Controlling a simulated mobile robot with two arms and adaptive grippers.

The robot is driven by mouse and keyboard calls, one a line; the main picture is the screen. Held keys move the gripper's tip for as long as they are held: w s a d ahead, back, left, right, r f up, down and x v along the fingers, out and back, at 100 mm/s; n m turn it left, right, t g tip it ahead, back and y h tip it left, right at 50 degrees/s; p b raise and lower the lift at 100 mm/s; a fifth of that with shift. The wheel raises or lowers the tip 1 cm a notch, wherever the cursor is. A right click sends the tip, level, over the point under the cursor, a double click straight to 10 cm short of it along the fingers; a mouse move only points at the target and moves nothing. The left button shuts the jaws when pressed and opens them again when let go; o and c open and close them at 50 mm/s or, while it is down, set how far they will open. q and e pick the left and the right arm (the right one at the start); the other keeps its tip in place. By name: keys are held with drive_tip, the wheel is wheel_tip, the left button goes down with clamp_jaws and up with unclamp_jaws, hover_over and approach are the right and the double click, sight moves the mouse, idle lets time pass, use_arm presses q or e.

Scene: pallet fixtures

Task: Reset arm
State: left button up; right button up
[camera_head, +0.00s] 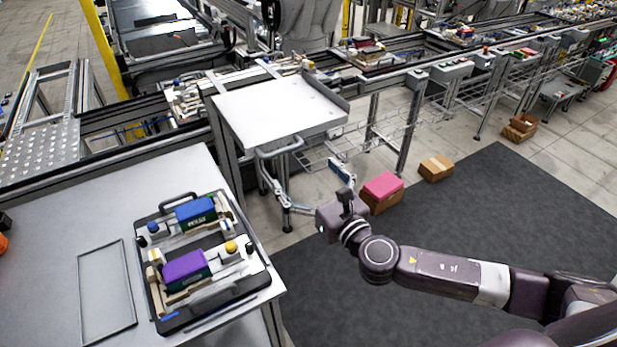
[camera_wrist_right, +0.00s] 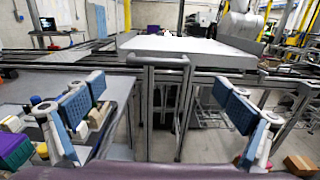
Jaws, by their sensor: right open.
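My right arm (camera_head: 450,275) reaches in from the right in the head view. Its gripper (camera_head: 306,174) is open and empty, held above the floor just in front of a white-topped table (camera_head: 280,110). In the right wrist view, the gripper's two blue-padded fingers (camera_wrist_right: 158,108) stand wide apart. The table's grey handle (camera_wrist_right: 158,61) shows between them, farther off; I cannot tell the exact gap. My left gripper is not in view.
A black fixture tray (camera_head: 238,294) with a blue block (camera_head: 196,213) and a purple block (camera_head: 184,267) lies on the grey table (camera_head: 55,240) at left. Pink-topped (camera_head: 382,186) and brown boxes (camera_head: 436,168) stand on the floor. Dark mat (camera_head: 480,215) is mostly clear.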

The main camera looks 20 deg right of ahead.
drive_tip(key=shift+s+d, duration=0.1)
drive_tip(key=shift+s, duration=0.65)
